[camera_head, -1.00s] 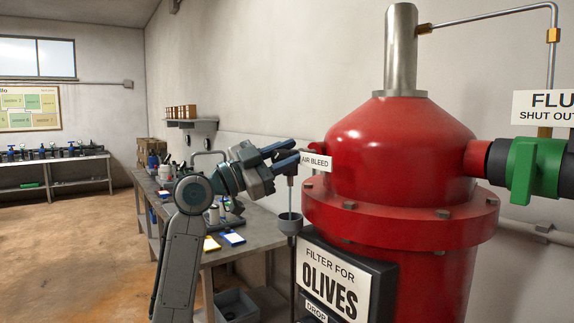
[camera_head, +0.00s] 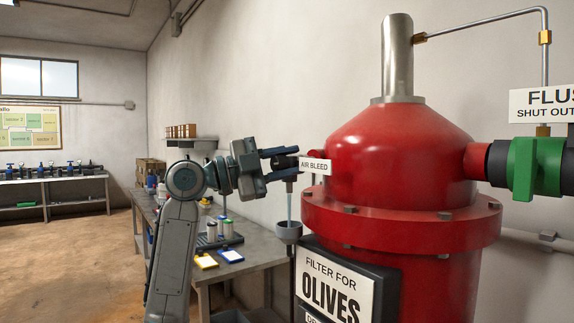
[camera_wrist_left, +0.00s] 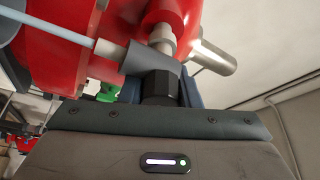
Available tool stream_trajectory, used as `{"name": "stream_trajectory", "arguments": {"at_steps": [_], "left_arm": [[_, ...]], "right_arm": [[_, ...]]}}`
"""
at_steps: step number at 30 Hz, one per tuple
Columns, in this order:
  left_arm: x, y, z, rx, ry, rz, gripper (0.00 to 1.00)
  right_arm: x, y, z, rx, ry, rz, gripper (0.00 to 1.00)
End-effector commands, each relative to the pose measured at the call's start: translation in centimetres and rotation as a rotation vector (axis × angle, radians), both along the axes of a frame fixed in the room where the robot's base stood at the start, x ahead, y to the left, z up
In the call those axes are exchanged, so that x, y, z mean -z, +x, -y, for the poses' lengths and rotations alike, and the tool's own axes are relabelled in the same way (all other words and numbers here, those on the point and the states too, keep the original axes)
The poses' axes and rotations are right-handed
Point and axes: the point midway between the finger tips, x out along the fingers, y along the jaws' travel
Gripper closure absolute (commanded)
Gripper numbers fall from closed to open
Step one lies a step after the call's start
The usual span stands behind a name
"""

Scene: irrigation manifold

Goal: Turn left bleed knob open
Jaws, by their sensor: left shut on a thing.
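In the left wrist view the knob (camera_wrist_left: 160,88) is between the fingers, partly hidden by the gripper body. A pale blue stream (camera_head: 290,206) runs from the spout below the knob into a grey cup (camera_head: 289,232); the stream (camera_wrist_left: 60,27) also shows in the wrist view. My right gripper is out of view.
A green-handled flush valve (camera_head: 522,168) is on the tank's right. An OLIVES sign box (camera_head: 337,290) is below the tank's flange. A workbench (camera_head: 262,250) with bottles and trays stands behind my left arm. Open floor (camera_head: 75,250) lies to the left.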

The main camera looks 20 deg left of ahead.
Motion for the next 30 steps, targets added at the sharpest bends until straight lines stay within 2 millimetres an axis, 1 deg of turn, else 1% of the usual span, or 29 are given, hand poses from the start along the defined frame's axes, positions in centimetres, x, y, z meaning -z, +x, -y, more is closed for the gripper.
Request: {"name": "stream_trajectory", "arguments": {"at_steps": [15,16,18,19,26,30], "left_arm": [[0.08,0.02,-0.01,0.000,0.015,0.010,0.93],[0.09,0.01,0.00,0.000,0.015,0.010,0.65],[0.08,0.02,-0.01,0.000,0.015,0.010,0.51],[0.08,0.02,-0.01,0.000,0.015,0.010,0.49],[0.05,0.00,-0.02,-0.001,0.014,0.010,0.49],[0.23,-0.25,-0.55,-0.003,0.015,0.010,0.49]], "right_arm": [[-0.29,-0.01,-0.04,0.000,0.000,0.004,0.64],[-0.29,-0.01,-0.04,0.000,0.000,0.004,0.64],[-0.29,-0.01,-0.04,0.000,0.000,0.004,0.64],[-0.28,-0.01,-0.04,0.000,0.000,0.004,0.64],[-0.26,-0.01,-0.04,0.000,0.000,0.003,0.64],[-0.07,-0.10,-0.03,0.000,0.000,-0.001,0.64]]}}
